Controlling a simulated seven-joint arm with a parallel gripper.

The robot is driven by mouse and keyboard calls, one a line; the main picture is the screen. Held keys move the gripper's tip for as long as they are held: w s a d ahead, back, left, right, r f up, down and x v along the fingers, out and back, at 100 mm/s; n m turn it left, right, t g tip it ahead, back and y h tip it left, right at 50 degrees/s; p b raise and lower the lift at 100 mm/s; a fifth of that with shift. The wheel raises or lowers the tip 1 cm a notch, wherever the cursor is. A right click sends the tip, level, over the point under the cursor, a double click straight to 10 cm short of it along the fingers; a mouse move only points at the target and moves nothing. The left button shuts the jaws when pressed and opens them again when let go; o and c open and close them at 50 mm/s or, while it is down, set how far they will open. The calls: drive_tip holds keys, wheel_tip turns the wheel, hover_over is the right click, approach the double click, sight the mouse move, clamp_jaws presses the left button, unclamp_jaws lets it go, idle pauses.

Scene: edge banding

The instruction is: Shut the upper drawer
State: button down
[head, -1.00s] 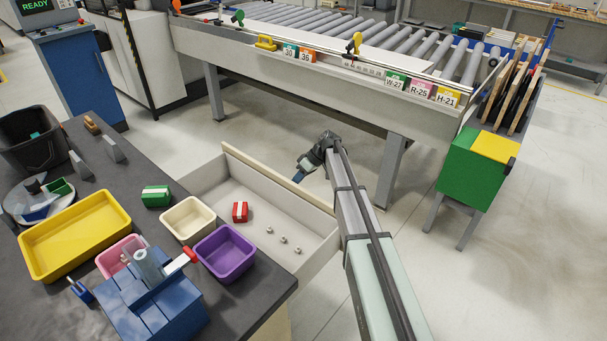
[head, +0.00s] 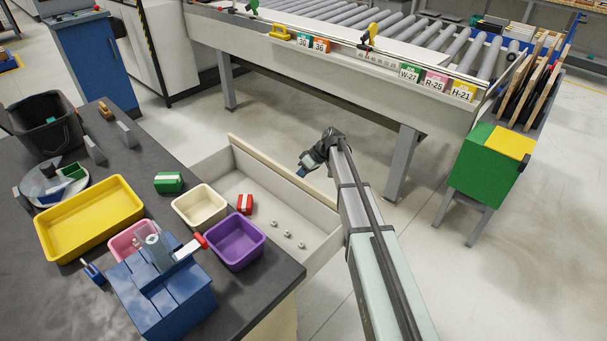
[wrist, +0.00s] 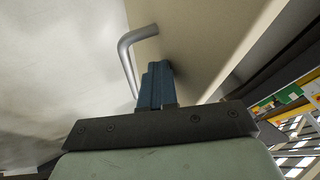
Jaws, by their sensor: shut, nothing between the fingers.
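The upper drawer (head: 268,208) stands pulled out from the dark workbench, its pale front panel (head: 285,168) facing the roller conveyor. Inside it lie a red box (head: 245,204) with a white band and several small metal pieces (head: 287,233). My gripper (head: 303,172) is just outside the front panel in the head view. In the wrist view its blue fingers (wrist: 155,85) are together and empty, close to the beige panel face (wrist: 190,45) and beside a grey bar handle (wrist: 130,55). I cannot tell whether the fingers touch the panel.
The workbench (head: 165,225) carries a yellow tray (head: 90,220), a cream bin (head: 200,206), a purple bin (head: 234,242) and a blue fixture (head: 165,295). The conveyor (head: 330,55) and its leg (head: 402,165) stand beyond the drawer. Floor between them is clear.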

drive_tip(key=s+a, duration=1.7)
drive_tip(key=shift+s+a, duration=0.15)
